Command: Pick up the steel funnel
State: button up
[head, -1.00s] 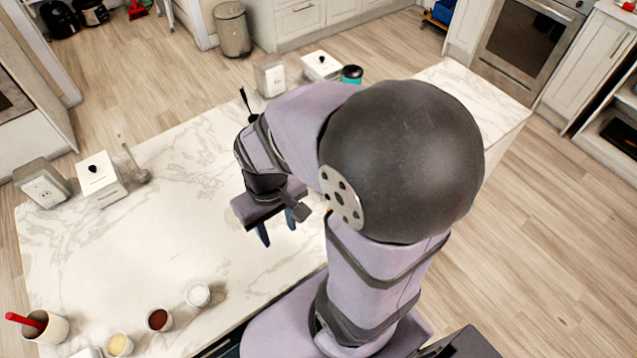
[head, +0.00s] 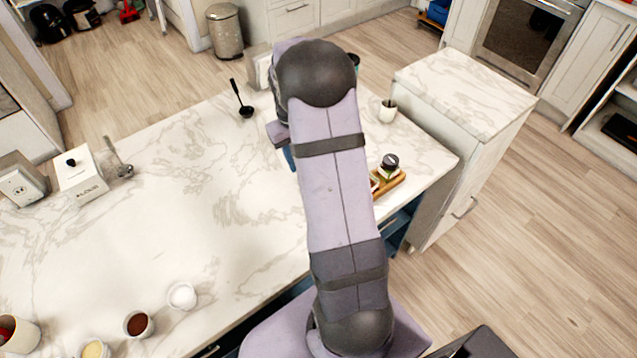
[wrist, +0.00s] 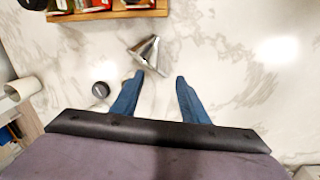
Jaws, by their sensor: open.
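The steel funnel (wrist: 147,55) lies on the white marble top in the wrist view, tilted on its side, just beyond my left fingertip. My gripper (wrist: 159,77) is open, with its two blue fingers apart and nothing between them. The funnel is ahead of the fingers and slightly left of their middle. I cannot tell whether the left fingertip touches it. In the head view the funnel does not show, and my arm covers most of the gripper; one blue finger (head: 289,157) shows at the arm's left side.
A wooden tray (wrist: 108,15) with packets or jars is at the top of the wrist view. A dark round object (wrist: 100,90) is left of the fingers. A black ladle (head: 244,108), a white cup (head: 388,110) and a small wooden board (head: 386,184) flank the arm.

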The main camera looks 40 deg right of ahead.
jog(key=shift+s+d+f+p, duration=0.15)
jog(key=shift+f+p, duration=0.35)
jog(key=shift+f, duration=0.7)
jog(key=shift+w+d+f+p, duration=0.1)
jog(key=shift+d+f+p, duration=0.3)
jog(key=shift+f, duration=0.8)
jog(key=shift+s+d+f+p, duration=0.1)
jog(key=shift+f+p, duration=0.5)
jog(key=shift+f, duration=0.6)
grip_shut()
